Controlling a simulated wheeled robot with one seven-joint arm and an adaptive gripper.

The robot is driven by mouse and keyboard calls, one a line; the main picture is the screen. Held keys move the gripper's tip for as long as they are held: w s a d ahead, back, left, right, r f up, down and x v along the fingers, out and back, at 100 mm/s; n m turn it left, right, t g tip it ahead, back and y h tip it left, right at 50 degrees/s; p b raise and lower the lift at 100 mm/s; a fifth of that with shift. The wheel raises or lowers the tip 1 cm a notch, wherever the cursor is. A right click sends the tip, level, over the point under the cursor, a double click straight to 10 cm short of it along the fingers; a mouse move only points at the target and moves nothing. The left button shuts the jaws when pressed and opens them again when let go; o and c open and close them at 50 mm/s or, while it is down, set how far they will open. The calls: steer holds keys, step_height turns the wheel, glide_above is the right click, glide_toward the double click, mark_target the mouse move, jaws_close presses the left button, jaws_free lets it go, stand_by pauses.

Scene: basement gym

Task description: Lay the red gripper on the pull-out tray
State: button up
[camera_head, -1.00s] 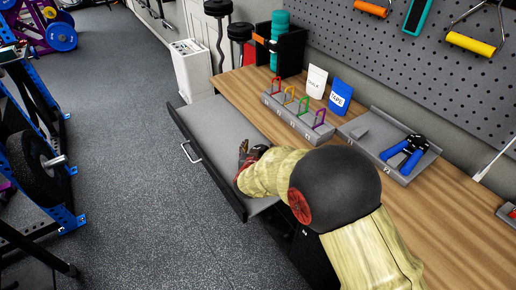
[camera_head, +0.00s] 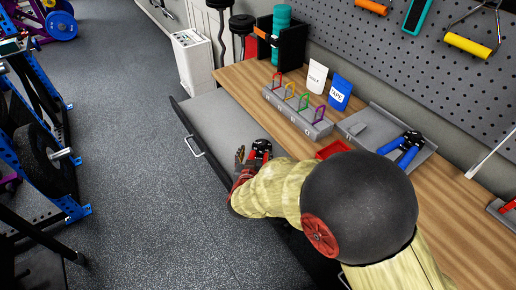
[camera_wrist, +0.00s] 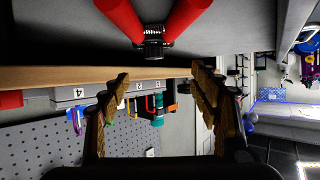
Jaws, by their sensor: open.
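The red gripper (camera_wrist: 152,38) has two red handles joined by a black coil spring. In the wrist view it lies on the grey surface of the pull-out tray (camera_wrist: 240,30). In the head view its black coil and a bit of red (camera_head: 262,147) show on the tray (camera_head: 215,120), beside my fingers, with the rest hidden by my arm. My gripper (camera_wrist: 160,85) is open and empty, its fingers spread wide in the wrist view. The red gripper shows beyond the fingertips, apart from them.
On the wooden bench (camera_head: 285,125) stand a numbered rack with coloured loops (camera_head: 297,112), white and blue pouches (camera_head: 340,92), and a grey tray (camera_head: 360,122) with a blue-handled gripper (camera_head: 405,148). A red object (camera_head: 333,149) is partly hidden by my arm. The tray's far part is clear.

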steer(key=shift+s, duration=0.2)
steer(key=s+d+r+n+g+y, duration=0.1)
steer(key=s+d+r+g+y, duration=0.15)
steer(key=r, duration=0.55)
steer(key=s+d+r+n+g+y, duration=0.1)
steer(key=s+d+r+y, duration=0.2)
steer(key=r, duration=0.5)
steer(key=s+d+r+g+h, duration=0.1)
steer(key=s+d+g+h, duration=0.1)
steer(key=s+d, duration=0.5)
steer(key=s+d+r+g+h, duration=0.1)
steer(key=s+d, duration=0.6)
steer(key=s, duration=1)
steer(key=shift+s+d+r+m+g+h, duration=0.3)
steer(key=shift+d+r+g+h, duration=0.15)
steer(key=shift+g, duration=0.2)
